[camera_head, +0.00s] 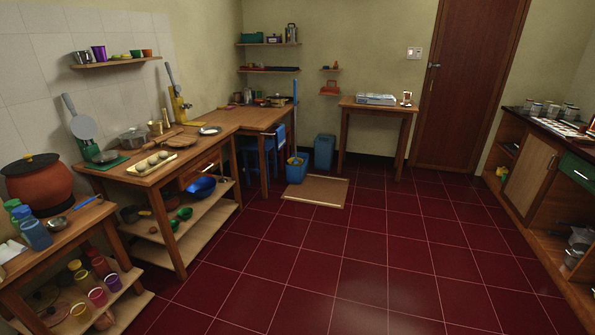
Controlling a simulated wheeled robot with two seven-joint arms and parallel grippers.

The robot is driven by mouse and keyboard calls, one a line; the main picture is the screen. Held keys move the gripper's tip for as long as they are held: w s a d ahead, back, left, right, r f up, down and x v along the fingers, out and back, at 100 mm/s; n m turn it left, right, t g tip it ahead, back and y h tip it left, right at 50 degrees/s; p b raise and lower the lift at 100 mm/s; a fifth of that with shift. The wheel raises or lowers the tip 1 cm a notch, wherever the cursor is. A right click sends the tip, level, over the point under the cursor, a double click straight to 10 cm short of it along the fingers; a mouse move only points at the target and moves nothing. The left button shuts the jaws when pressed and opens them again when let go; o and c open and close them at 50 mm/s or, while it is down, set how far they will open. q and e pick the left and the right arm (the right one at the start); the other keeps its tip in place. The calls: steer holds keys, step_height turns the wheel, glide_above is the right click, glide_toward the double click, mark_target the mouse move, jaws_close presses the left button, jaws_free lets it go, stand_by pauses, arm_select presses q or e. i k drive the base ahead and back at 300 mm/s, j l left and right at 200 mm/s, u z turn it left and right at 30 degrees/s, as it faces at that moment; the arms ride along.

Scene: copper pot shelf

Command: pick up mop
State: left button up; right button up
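The mop (295,105) looks like a thin upright pole with a blue upper part, standing at the far side of the room beside the corner of a wooden table. Its lower end goes down into a blue bucket (296,174) on the floor. The mop head cannot be made out clearly; something yellow shows at the bucket's top. Neither of my grippers is in view.
A beige mat (317,190) lies in front of the bucket. A blue bin (324,152) stands behind it. Wooden tables (270,119) and a two-level workbench (209,144) line the left. Counters (520,129) line the right. The red tiled floor (370,250) between is clear.

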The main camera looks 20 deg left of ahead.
mark_target(295, 161)
steer(key=i+j+u, duration=0.25)
steer(key=i, duration=0.65)
steer(key=i+u, duration=0.3)
steer(key=i, duration=1.6)
steer(key=i+z, duration=0.1)
steer(key=i, duration=0.8)
steer(key=i+j, duration=0.15)
steer(key=i, duration=0.75)
steer(key=i+l+z, duration=0.05)
